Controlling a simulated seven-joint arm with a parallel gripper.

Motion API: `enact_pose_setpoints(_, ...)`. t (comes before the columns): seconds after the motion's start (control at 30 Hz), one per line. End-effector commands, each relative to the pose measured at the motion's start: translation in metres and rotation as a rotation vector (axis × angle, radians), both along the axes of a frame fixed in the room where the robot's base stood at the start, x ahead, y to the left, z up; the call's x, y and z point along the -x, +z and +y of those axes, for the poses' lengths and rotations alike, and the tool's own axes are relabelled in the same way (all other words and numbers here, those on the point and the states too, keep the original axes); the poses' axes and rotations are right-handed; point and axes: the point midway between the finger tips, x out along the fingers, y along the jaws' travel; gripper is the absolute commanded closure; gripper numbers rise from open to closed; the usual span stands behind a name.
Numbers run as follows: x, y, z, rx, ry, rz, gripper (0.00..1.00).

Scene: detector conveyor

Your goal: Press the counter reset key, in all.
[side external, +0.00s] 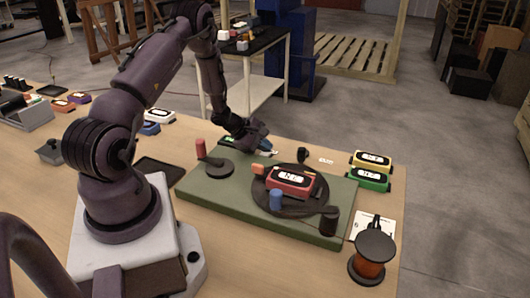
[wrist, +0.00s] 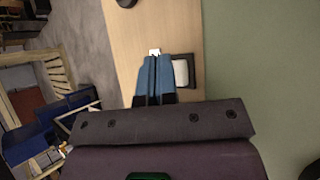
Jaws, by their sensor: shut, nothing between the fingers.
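My gripper (side external: 264,146) is at the far edge of the green board, pointing down and low over the table. In the wrist view its two blue fingers (wrist: 158,60) are together with nothing between them. A pale rectangular pad in a dark frame (wrist: 182,73) lies just right of the fingers, partly covered by them. A small white piece (wrist: 154,51) shows right at the fingertips; I cannot tell whether they touch it. No label is readable, so I cannot tell which of these is the counter reset key.
Yellow (side external: 372,161) and green (side external: 369,179) detectors and a copper-coloured spool (side external: 371,258) stand to the right.

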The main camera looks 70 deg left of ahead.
Motion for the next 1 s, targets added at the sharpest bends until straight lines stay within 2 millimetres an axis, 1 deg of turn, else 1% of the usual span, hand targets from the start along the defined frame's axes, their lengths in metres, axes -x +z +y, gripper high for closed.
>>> enact_pose_setpoints(0.5, -0.0003, -0.0087, 0.0004, -0.005, -0.001, 0.003, 1.0)
enact_pose_setpoints(1.0, -0.0016, -0.0089, -0.0003, -0.005, -0.001, 0.001, 1.0)
